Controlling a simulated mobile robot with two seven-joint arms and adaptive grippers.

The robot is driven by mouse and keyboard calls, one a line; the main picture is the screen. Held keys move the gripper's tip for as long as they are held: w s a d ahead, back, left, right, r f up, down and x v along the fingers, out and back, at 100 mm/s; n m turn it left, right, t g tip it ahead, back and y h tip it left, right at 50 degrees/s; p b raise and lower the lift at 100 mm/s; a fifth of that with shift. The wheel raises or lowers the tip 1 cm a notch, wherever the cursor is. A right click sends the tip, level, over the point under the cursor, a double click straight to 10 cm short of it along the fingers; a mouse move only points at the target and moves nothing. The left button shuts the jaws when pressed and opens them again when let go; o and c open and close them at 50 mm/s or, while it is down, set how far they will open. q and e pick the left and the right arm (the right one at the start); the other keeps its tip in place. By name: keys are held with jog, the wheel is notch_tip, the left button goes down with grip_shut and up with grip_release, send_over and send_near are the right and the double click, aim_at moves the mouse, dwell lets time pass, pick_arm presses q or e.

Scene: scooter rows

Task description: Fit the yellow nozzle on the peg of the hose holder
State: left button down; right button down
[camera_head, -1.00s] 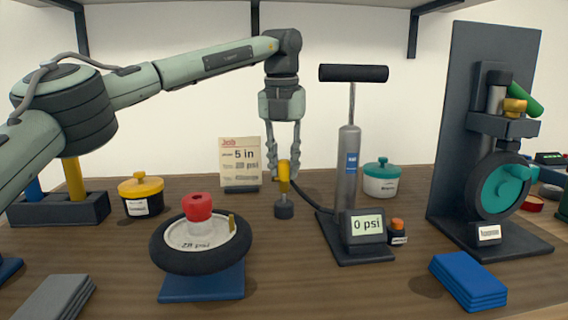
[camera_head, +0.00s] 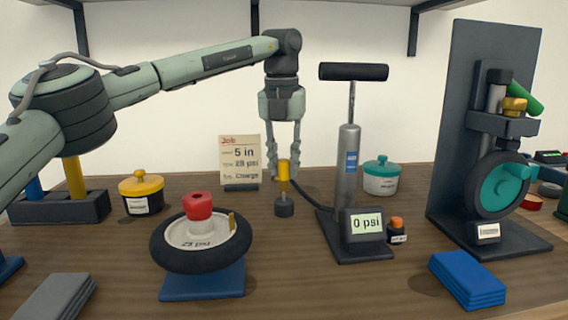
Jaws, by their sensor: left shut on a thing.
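My left gripper (camera_head: 283,176) hangs pointing down in the middle of the view, its fingers shut on the yellow nozzle (camera_head: 283,170). The nozzle is upright. The hose holder (camera_head: 284,210), a small dark round piece on the table, is directly below it. A narrow dark part shows between them; I cannot tell whether the nozzle is seated on the peg or just above it. A dark hose (camera_head: 313,196) runs from near the nozzle to the pump (camera_head: 349,180). My right gripper is not in view.
A job card (camera_head: 240,155) stands behind left of the nozzle. A wheel (camera_head: 200,245) with a red cap lies front left on a blue stand. The pump's gauge (camera_head: 365,223) reads 0 psi. A tall dark wheel fixture (camera_head: 495,130) stands right. Blue pads (camera_head: 467,279) lie front right.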

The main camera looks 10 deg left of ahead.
pick_arm(q)
jog(key=shift+f+b, duration=0.65)
jog(key=shift+f, duration=0.5)
jog(key=c, duration=1.2)
grip_release()
jog(key=r, duration=0.4)
jog(key=s+r, duration=0.1)
jog(key=r, duration=0.7)
jog(key=shift+s, duration=0.25)
jog(key=shift+f, duration=0.1)
